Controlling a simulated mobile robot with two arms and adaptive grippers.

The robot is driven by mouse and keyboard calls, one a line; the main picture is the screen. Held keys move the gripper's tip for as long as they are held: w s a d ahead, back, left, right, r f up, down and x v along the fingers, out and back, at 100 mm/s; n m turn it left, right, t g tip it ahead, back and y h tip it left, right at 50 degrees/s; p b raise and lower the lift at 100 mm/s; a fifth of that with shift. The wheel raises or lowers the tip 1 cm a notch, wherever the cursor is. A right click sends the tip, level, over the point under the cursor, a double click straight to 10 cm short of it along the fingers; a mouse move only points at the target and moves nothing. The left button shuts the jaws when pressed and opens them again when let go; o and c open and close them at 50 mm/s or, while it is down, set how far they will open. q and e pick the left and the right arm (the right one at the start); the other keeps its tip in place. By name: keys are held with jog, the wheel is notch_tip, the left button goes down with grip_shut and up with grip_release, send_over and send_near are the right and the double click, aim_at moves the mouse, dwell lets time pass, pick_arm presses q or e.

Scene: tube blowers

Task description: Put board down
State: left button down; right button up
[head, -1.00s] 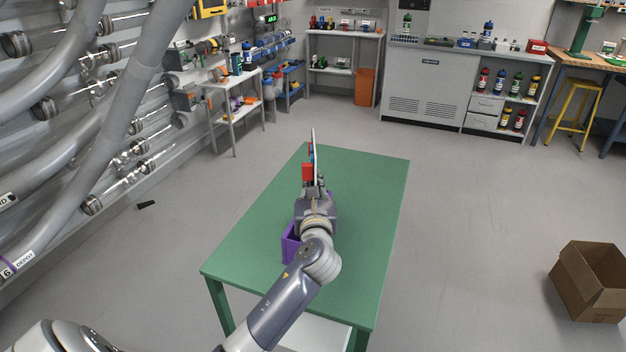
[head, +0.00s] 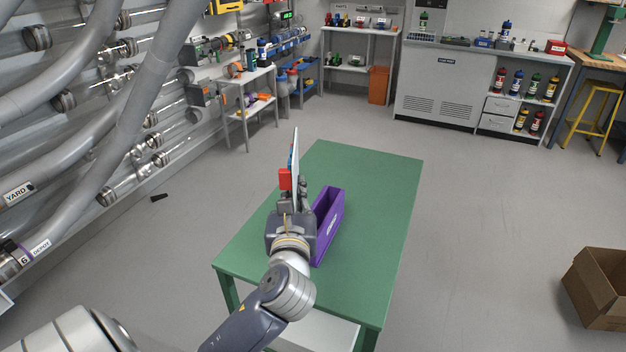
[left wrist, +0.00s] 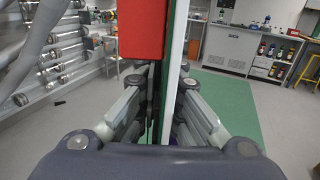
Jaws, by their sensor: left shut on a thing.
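My left gripper (head: 293,197) is over the green table, shut on a thin board (head: 295,158) that stands upright on edge. In the left wrist view the board (left wrist: 177,60) is seen nearly edge-on between the two fingers (left wrist: 165,115), with a red block (left wrist: 141,28) on its left face. The board's lower edge is hidden by the gripper, so I cannot tell whether it touches the table. My right gripper is not in view.
The green table (head: 375,190) has free room at its far end and right side. A purple bin (head: 329,222) stands on it just right of my gripper. A cardboard box (head: 597,290) is on the floor at the right. Pipes line the left wall.

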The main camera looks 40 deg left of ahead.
pick_arm(q)
jog(key=shift+s+d+r, duration=0.1)
jog(key=shift+s+r, duration=0.05)
jog(key=shift+s, duration=0.85)
jog(key=shift+s+r, duration=0.1)
jog(key=shift+s, duration=0.9)
jog(key=shift+w, duration=0.1)
jog(key=w+f, duration=0.2)
jog(key=w, duration=0.6)
jog(key=w+f+p, duration=0.1)
jog(key=w+f, duration=0.1)
jog(key=w, duration=0.5)
jog(key=shift+w+a+f, duration=0.35)
jog(key=shift+w, duration=0.05)
jog(key=shift+f, duration=0.2)
jog(key=c, duration=1.8)
grip_release()
jog(key=shift+o, duration=0.2)
